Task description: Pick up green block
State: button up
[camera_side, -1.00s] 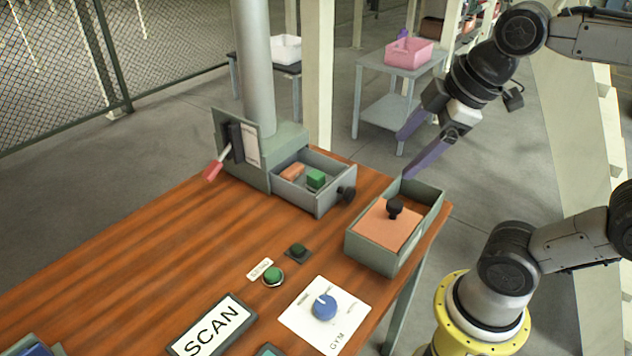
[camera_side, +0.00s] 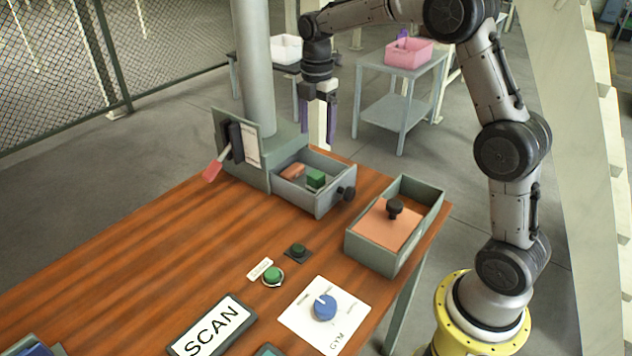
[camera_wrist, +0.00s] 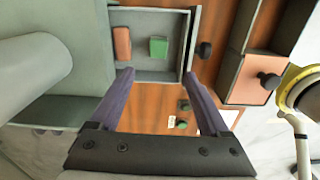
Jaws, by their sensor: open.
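The green block (camera_side: 316,178) lies inside the open grey drawer (camera_side: 305,200), beside a reddish-orange block (camera_side: 292,171). In the wrist view the green block (camera_wrist: 158,47) is right of the orange block (camera_wrist: 122,43), near the drawer's knob side. My gripper (camera_side: 317,138) points down, open and empty, above and behind the drawer in the side view. In the wrist view its two purple fingers (camera_wrist: 160,75) are spread apart, and the green block shows beyond and between their tips. Nothing hides the block in the wrist view.
The drawer has a black knob (camera_side: 347,194) and stands by a grey column (camera_side: 257,70) with a red-handled lever (camera_side: 213,170). A grey box (camera_side: 372,250) with an orange lid (camera_side: 385,228) stands to the right. Buttons and a blue dial (camera_side: 325,307) are at the front.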

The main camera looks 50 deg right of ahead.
send_over(316, 174)
jog(key=f, duration=0.8)
jog(key=shift+s+f, duration=0.2)
jog(key=shift+w+f, duration=0.15)
jog(key=shift+f, duration=1.2)
jog(key=shift+w+f, duration=0.1)
jog(key=shift+f, duration=1.2)
grip_shut()
